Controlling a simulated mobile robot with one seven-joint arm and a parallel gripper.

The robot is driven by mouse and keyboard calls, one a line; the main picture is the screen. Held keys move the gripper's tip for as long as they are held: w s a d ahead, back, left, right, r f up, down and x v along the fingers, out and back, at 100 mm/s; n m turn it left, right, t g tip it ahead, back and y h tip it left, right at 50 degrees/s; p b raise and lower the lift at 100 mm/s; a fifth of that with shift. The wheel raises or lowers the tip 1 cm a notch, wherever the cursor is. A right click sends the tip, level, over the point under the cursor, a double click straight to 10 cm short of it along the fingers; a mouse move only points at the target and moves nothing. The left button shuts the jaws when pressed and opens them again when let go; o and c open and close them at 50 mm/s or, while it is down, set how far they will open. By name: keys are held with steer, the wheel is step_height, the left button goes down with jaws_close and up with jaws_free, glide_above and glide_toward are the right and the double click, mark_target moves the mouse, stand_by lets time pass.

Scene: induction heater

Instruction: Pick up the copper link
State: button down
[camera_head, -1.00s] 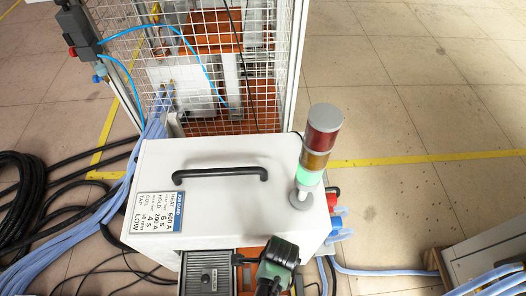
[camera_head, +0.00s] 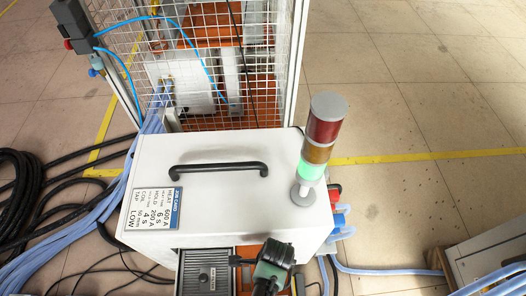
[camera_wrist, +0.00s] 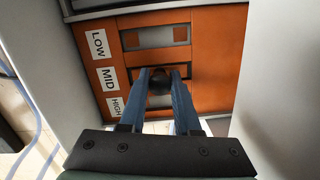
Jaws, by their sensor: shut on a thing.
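The knob sits at about the MID row. I cannot clearly tell the copper link's body from the orange panel; the knob and fingers cover part of that row. Labels LOW (camera_wrist: 98,44), MID (camera_wrist: 107,78) and HIGH (camera_wrist: 115,106) run down the panel's left side. In the head view, only the dark wrist end of my arm shows at the bottom centre, and the fingertips are hidden.
A white heater cabinet (camera_head: 235,210) with a black handle (camera_head: 218,167) and a lit signal tower (camera_head: 320,145) stands ahead. A grey slotted unit (camera_head: 206,272) is left of my wrist. White walls flank the panel closely in the wrist view. A mesh cage (camera_head: 210,60) stands behind.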

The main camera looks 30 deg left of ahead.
steer(key=shift+r, duration=0.1)
step_height(320, 180, up, 10)
steer(key=p, duration=0.5)
steer(key=shift+p, duration=0.35)
step_height(320, 180, up, 5)
steer(key=p, duration=0.5)
